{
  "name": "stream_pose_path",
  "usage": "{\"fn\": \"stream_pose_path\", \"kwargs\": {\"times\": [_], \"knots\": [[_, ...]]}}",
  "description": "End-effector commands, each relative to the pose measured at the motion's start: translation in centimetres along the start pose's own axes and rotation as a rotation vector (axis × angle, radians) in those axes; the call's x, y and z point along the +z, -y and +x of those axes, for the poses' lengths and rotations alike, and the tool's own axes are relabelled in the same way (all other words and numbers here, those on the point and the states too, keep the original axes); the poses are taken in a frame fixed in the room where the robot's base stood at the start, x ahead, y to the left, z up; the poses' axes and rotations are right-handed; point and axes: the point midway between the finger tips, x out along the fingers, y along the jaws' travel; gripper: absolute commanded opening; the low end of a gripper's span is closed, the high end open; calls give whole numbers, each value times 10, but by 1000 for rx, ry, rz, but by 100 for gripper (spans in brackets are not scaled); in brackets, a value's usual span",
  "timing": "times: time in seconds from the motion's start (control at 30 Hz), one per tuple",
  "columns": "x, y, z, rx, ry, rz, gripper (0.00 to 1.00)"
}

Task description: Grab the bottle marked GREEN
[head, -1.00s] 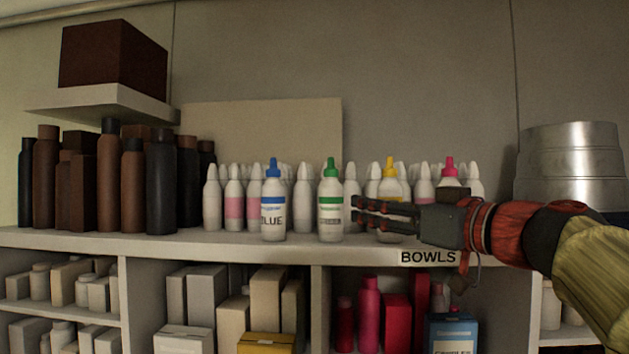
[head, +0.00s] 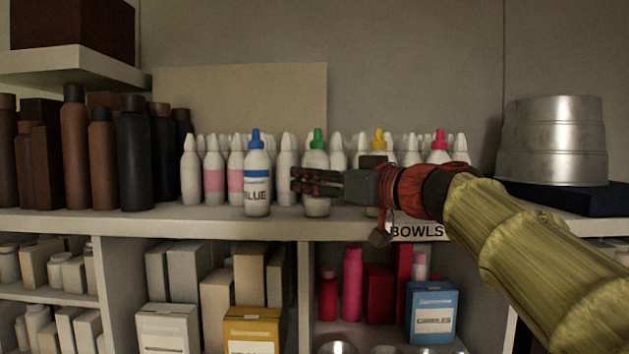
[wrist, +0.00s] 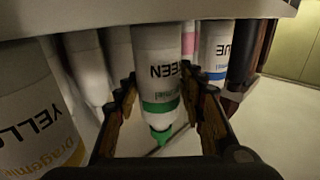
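The GREEN bottle (head: 317,208) is white with a green cap and stands upright on the shelf, partly covered by my gripper (head: 293,181) in the head view. In the wrist view, which is upside down, the GREEN bottle (wrist: 158,62) shows its label and green cap between the two fingers of my gripper (wrist: 160,80). The fingers are open, one on each side of the bottle, with narrow gaps visible. I cannot tell whether either finger touches it.
The BLUE bottle (head: 257,185) stands just left of it. A yellow-capped bottle (head: 379,143), marked YELLOW in the wrist view (wrist: 38,110), is behind my wrist. White bottles (head: 287,170) stand behind. A metal container (head: 553,140) is at right.

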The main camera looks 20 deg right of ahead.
Motion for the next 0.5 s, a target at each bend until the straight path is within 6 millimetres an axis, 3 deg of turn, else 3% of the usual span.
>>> {"fn": "stream_pose_path", "kwargs": {"times": [0.2, 0.5], "knots": [[-2, 0, 32, -3, 1, 1, 40], [-1, -1, 35, 1, 0, 0, 37]]}}
